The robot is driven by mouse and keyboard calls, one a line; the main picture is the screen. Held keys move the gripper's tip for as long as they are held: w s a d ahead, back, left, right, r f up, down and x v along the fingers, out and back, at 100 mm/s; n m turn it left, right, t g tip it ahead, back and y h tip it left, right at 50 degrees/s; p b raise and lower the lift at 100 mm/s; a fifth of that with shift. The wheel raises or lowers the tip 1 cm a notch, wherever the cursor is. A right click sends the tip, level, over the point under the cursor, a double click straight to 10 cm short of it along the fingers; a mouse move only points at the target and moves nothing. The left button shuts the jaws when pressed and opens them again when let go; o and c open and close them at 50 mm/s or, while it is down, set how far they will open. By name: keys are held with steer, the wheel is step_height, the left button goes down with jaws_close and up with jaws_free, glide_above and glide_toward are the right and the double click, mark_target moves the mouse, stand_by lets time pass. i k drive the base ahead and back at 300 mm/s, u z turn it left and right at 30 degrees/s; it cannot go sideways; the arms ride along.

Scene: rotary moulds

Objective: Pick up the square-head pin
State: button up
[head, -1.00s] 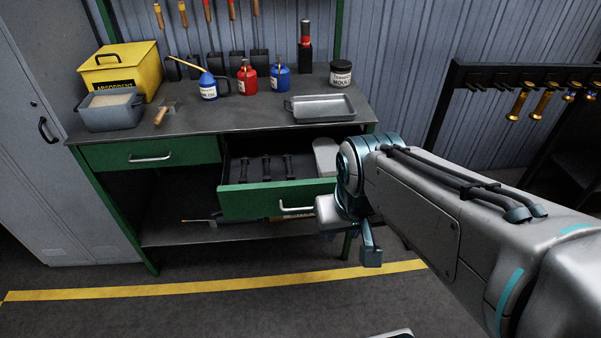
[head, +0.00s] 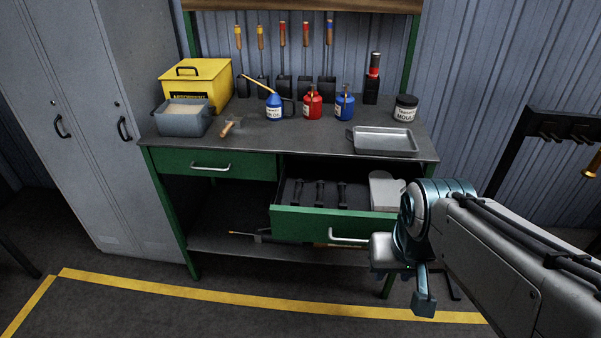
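An open green drawer (head: 322,219) under the right half of the workbench holds several dark pins (head: 320,192) lying side by side in a dark insert. Their heads are too small to tell which one is square. My gripper (head: 424,303) hangs in front of the drawer's right end, below its front edge and apart from the pins. One finger shows pointing down; the rest is hidden by my wrist, so I cannot tell whether it is open.
A pale block (head: 384,187) lies in the drawer's right part. The bench top (head: 300,140) carries a metal tray (head: 385,140), oil cans, a grey bin (head: 183,121) and a yellow box (head: 196,82). A shut drawer (head: 225,166) is at left. Floor in front is clear.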

mark_target(299, 183)
steer(key=z, duration=0.05)
steer(key=k, duration=0.65)
steer(key=u, duration=0.55)
steer(key=i, duration=0.65)
steer(key=u, duration=0.4)
steer(key=i, duration=1.2)
steer(key=z, duration=0.5)
